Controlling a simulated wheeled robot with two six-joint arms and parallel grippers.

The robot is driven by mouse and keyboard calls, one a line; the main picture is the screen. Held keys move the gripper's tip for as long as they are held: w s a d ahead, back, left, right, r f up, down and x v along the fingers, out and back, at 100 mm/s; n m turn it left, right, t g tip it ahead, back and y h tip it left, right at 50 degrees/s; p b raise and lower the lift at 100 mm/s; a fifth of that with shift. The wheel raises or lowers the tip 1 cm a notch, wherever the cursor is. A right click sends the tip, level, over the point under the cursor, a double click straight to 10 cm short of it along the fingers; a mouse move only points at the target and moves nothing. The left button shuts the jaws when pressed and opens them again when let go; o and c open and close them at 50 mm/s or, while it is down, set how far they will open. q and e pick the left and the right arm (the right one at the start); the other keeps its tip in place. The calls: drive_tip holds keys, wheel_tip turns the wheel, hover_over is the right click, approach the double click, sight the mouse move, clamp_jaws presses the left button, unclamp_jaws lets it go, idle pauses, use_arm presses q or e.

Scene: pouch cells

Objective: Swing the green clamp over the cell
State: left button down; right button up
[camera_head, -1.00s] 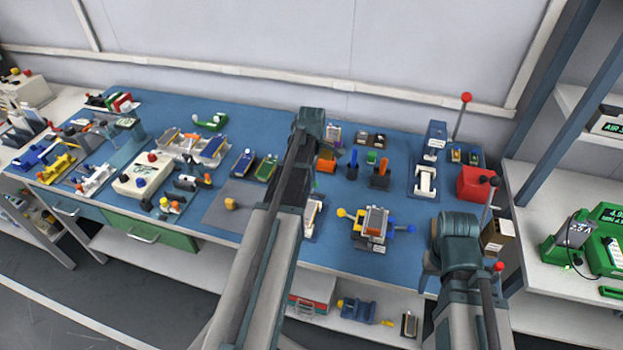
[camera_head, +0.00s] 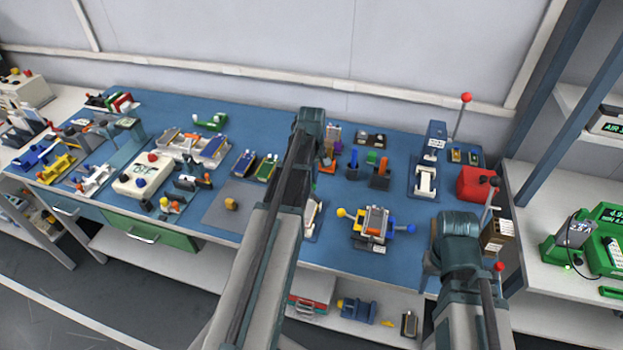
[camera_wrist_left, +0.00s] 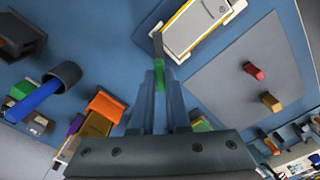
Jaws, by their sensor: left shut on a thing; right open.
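The green clamp (camera_wrist_left: 158,74) sits between the fingertips of my left gripper (camera_wrist_left: 158,88) in the left wrist view, and the gripper is shut on it. A grey bar (camera_wrist_left: 158,45) of the clamp points to the near corner of the pale pouch cell (camera_wrist_left: 198,24), which lies in a yellow-edged fixture. Whether the bar lies over the cell or beside it, I cannot tell.
Blue and orange handled tools (camera_head: 380,172) stand right of my left arm. A press with yellow and blue knobs (camera_head: 374,225) lies between the arms. A grey mat (camera_head: 222,208) is left of my left arm. A red box (camera_head: 477,184) stands at the right edge.

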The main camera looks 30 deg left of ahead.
use_arm(q)
drive_tip(key=m, duration=0.5)
drive_tip(key=shift+m, duration=2.5)
drive_tip(key=c, duration=0.9)
unclamp_jaws()
drive_tip(key=shift+r, duration=0.1)
wheel_tip(320, 180, up, 14)
drive_tip(key=p, duration=1.4)
drive_tip(key=shift+f, duration=0.2)
